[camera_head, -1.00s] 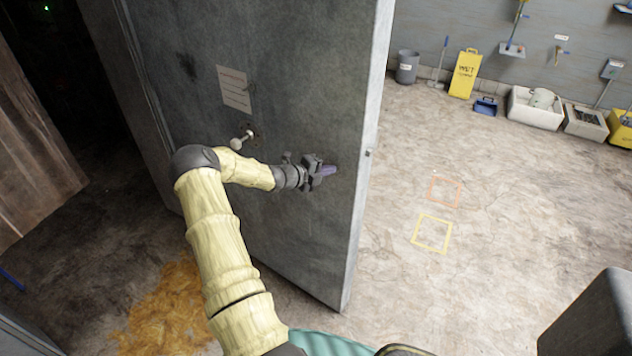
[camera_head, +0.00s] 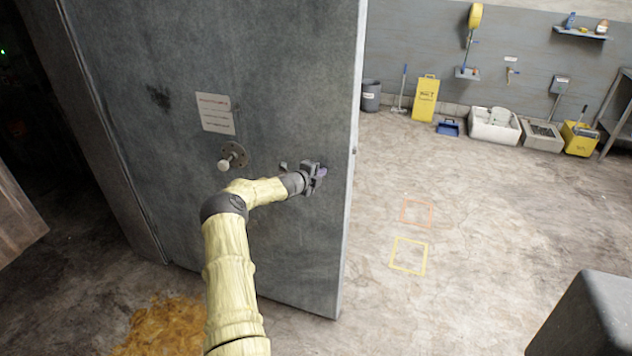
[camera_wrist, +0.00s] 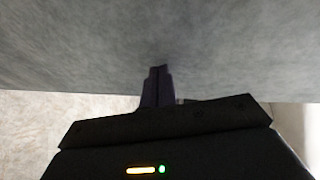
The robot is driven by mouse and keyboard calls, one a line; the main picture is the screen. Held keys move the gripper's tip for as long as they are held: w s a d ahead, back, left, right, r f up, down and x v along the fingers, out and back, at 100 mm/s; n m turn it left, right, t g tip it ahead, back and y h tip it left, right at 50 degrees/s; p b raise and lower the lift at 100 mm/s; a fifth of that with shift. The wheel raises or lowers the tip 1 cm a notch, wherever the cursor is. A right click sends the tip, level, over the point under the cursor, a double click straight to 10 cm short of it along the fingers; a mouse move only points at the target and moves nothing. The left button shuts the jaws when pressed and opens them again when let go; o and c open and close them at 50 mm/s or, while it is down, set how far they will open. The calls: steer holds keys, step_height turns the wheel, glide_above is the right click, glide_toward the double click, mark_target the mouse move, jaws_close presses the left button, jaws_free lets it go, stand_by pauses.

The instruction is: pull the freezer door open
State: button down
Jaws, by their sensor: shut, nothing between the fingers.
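The freezer door (camera_head: 270,235) is a thick grey slab standing ajar, with a dark opening to its left. A round plate with a short pale knob (camera_head: 230,160) sits on its face, below a paper notice. My gripper (camera_head: 321,172) is at the door's face, right of the knob and near the free edge. Its purple fingers are shut with nothing between them. In the wrist view the fingers (camera_wrist: 157,85) are together and point at the grey door surface (camera_wrist: 80,45). I cannot tell whether the tips touch the door.
The paper notice (camera_head: 214,113) is on the door. Yellow straw-like litter (camera_head: 165,325) lies on the floor at lower left. Bins, a yellow sign (camera_head: 424,98) and sinks (camera_head: 494,126) line the back wall. The floor right of the door, with orange and yellow outlines (camera_head: 408,256), is clear.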

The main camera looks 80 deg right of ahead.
steer(key=shift+s+d+t, duration=0.1)
steer(key=shift+d+t, duration=0.2)
steer(key=shift+d, duration=0.45)
steer(key=shift+f, duration=0.1)
